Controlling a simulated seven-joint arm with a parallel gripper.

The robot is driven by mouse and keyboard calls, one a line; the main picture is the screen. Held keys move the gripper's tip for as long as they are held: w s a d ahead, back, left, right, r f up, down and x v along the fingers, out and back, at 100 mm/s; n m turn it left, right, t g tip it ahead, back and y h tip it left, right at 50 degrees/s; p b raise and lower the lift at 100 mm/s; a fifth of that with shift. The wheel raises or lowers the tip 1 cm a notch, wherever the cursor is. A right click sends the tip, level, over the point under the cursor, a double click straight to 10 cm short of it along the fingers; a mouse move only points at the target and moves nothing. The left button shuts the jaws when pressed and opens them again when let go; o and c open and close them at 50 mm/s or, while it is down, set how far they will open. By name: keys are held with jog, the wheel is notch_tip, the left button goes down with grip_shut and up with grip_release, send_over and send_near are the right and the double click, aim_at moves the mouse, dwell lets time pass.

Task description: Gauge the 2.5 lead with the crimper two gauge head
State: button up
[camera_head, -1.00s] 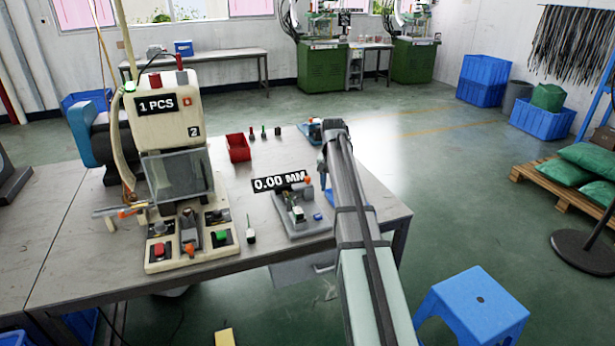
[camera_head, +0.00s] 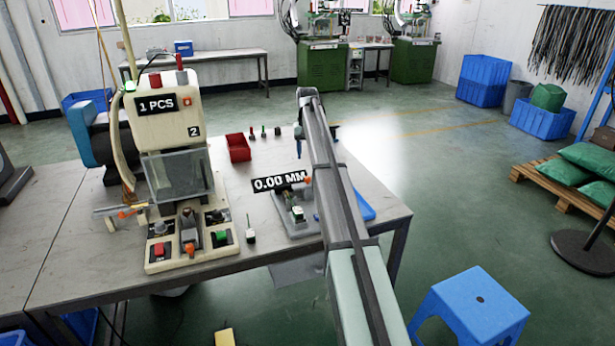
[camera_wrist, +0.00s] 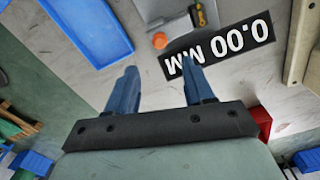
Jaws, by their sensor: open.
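The gauge stand (camera_head: 297,228) sits on the table with a black "0.00 MM" readout (camera_head: 280,181) above it. The readout (camera_wrist: 219,46) and an orange knob (camera_wrist: 160,40) show in the wrist view. The crimping machine (camera_head: 168,122), marked 2 and "1 PCS", stands to the left. My gripper (camera_wrist: 162,88) is open, its blue fingers apart with nothing between them. In the head view my gripper (camera_head: 299,143) is near the table's back edge, partly hidden by my arm. I cannot tell which part is the 2.5 lead or the gauge head.
Several small coloured pieces (camera_head: 264,132) stand at the back beside a red bin (camera_head: 238,147). A blue tray (camera_head: 362,207) lies right of the gauge stand, partly behind my arm. A small green-and-white piece (camera_head: 250,236) stands between machine and gauge stand.

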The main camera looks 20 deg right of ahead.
aim_at(307, 177)
notch_tip(307, 177, down, 10)
jog(key=shift+f, duration=0.2)
dwell(0.4)
grip_shut()
dwell(0.5)
